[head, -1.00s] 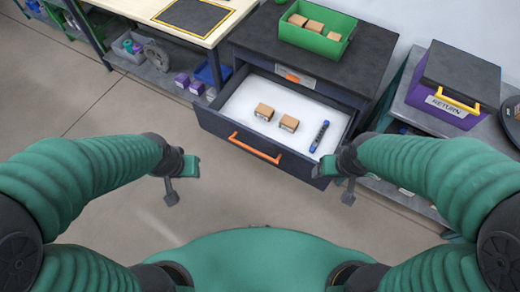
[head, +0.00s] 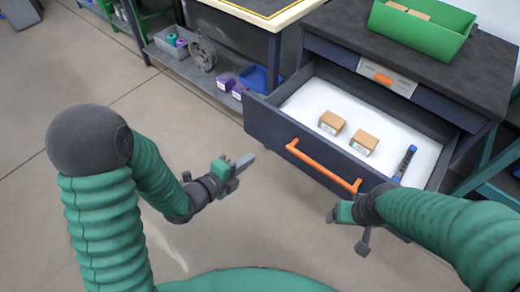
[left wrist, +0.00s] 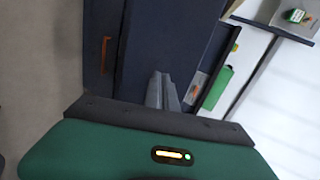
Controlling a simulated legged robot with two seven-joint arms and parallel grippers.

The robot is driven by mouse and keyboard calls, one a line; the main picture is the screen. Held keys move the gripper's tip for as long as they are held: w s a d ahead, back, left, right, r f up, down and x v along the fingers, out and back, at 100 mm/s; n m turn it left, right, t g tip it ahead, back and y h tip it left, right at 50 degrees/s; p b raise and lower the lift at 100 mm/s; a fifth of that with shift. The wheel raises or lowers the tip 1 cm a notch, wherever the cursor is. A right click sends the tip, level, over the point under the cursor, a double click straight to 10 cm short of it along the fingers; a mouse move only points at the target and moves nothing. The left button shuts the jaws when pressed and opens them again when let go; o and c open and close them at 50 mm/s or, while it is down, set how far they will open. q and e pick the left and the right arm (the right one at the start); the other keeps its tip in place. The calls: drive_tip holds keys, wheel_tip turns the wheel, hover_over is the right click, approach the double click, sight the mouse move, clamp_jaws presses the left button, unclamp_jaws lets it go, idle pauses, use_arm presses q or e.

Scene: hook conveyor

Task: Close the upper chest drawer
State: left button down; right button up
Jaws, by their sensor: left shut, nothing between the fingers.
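The dark chest drawer (head: 310,155) is pulled well out, with its orange handle (head: 322,166) across the front. Inside on a white base lie two small brown boxes (head: 332,122) (head: 363,143) and a blue marker (head: 404,164). My left gripper (head: 245,163) is shut and empty, to the left of the handle and apart from the drawer front. In the left wrist view its fingers (left wrist: 163,90) are together, and an orange handle (left wrist: 105,54) shows on a dark front. My right gripper (head: 345,213) is near the handle's right end; its jaw opening is unclear.
The chest top (head: 425,65) carries a green bin (head: 420,32) with brown boxes. A workbench shelf to the left holds a grey bin (head: 176,45), purple items (head: 226,82) and a blue tray (head: 262,78). The floor (head: 110,85) at left is clear. Teal framing stands at right.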

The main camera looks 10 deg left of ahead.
use_arm(q)
drive_tip(key=b, duration=0.2)
approach(282, 135)
wheel_tip(282, 135, down, 2)
drive_tip(key=w, duration=0.1)
drive_tip(key=shift+m+h, duration=0.3)
drive_tip(key=w+d, duration=0.3)
drive_tip(key=shift+w+f, duration=0.15)
drive_tip(key=shift+w, duration=0.1)
drive_tip(key=shift+w+d, duration=0.3)
drive_tip(key=shift+w, duration=0.05)
drive_tip(key=shift+a, duration=0.1)
use_arm(e)
drive_tip(key=f, duration=0.3)
drive_tip(key=shift+d+f, duration=0.1)
drive_tip(key=shift+d, duration=0.1)
